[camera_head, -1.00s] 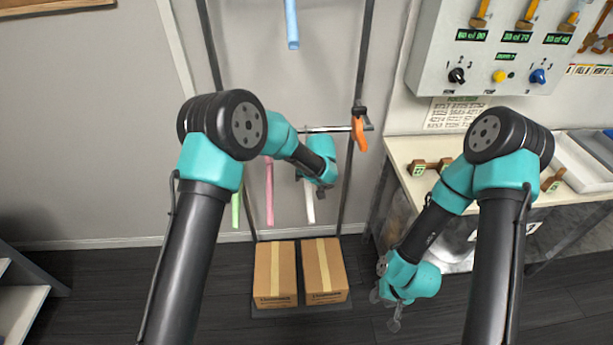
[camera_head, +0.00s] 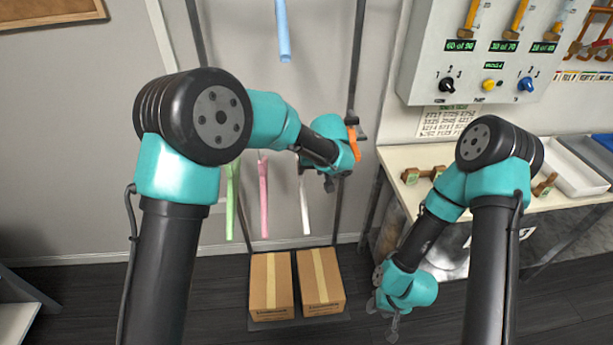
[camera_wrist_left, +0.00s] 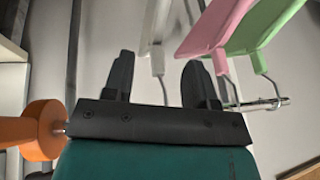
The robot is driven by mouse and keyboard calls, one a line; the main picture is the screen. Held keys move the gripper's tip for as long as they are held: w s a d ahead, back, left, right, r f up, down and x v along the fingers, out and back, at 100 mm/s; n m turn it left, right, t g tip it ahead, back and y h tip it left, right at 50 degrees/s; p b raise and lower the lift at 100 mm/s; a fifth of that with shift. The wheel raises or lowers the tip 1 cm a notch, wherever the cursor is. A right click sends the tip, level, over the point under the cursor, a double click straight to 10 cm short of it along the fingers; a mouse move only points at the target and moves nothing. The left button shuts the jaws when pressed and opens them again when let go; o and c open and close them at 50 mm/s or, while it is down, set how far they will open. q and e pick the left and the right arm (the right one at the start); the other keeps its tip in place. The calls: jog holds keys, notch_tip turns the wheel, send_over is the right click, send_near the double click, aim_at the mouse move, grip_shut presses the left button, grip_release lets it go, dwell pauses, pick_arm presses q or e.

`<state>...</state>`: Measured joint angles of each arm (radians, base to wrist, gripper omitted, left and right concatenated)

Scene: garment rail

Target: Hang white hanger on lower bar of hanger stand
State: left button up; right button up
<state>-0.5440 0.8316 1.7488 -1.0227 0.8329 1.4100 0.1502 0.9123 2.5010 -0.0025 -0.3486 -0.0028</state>
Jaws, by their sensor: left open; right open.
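The white hanger (camera_head: 304,205) hangs edge-on at the right of the pink hanger (camera_head: 263,200) and the green hanger (camera_head: 229,203). My left gripper (camera_head: 328,184) is open, close to the right upright and just right of the white hanger's top. In the left wrist view the white hanger (camera_wrist_left: 157,22) is beyond the open fingers (camera_wrist_left: 160,80), and its metal hook appears in the gap between them; contact cannot be told. The lower bar (camera_wrist_left: 268,104) shows at right there with the pink and green hooks; my arm covers much of it in the head view. My right gripper (camera_head: 392,331) is open, low at right.
An orange clamp (camera_head: 354,143) sits on the right upright beside my left gripper; its orange knob (camera_wrist_left: 38,130) is close in the left wrist view. A blue hanger (camera_head: 283,30) hangs higher. Two cardboard boxes (camera_head: 271,285) stand below. A workbench (camera_head: 400,160) is at right.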

pick_arm(q)
jog(key=shift+v, duration=1.85)
